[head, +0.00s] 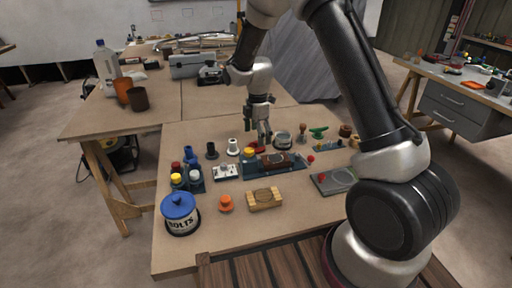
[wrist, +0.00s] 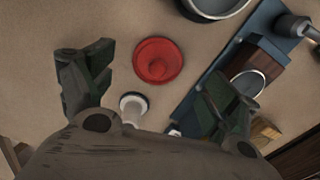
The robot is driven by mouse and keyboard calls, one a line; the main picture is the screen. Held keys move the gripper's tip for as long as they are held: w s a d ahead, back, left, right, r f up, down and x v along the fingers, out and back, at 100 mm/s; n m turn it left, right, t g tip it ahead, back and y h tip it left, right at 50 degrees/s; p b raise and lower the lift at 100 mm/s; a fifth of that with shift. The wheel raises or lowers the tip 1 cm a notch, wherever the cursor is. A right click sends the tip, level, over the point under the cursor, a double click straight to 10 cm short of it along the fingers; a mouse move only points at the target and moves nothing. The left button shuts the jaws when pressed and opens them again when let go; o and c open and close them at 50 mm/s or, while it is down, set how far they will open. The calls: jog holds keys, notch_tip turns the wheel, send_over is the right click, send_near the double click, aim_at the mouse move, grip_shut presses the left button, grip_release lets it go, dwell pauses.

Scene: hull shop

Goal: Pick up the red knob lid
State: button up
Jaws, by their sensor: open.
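The red knob lid (wrist: 158,60) shows in the wrist view as a round red disc with a raised centre, lying on the tan tabletop. It lies ahead of and between my fingers, apart from both. In the head view only a small red patch (head: 253,144) shows below my gripper, mostly hidden; I take it to be the lid. My gripper (head: 261,134) points down over the middle of the table. Its fingers are spread wide in the wrist view (wrist: 155,85), with nothing held between them.
A blue tray (wrist: 205,85) with a brown block lies close on the right, under my right finger in the wrist view. A grey bowl (head: 283,139) stands beyond the lid. A white spool (head: 233,147) stands close by. A blue-lidded jar (head: 180,214) stands at front left.

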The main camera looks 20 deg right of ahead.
aim_at(256, 145)
notch_tip(256, 145, down, 4)
jog(key=shift+w+r, duration=0.1)
jog(key=shift+w, duration=0.05)
jog(key=c, duration=0.9)
jog(key=shift+c, duration=0.2)
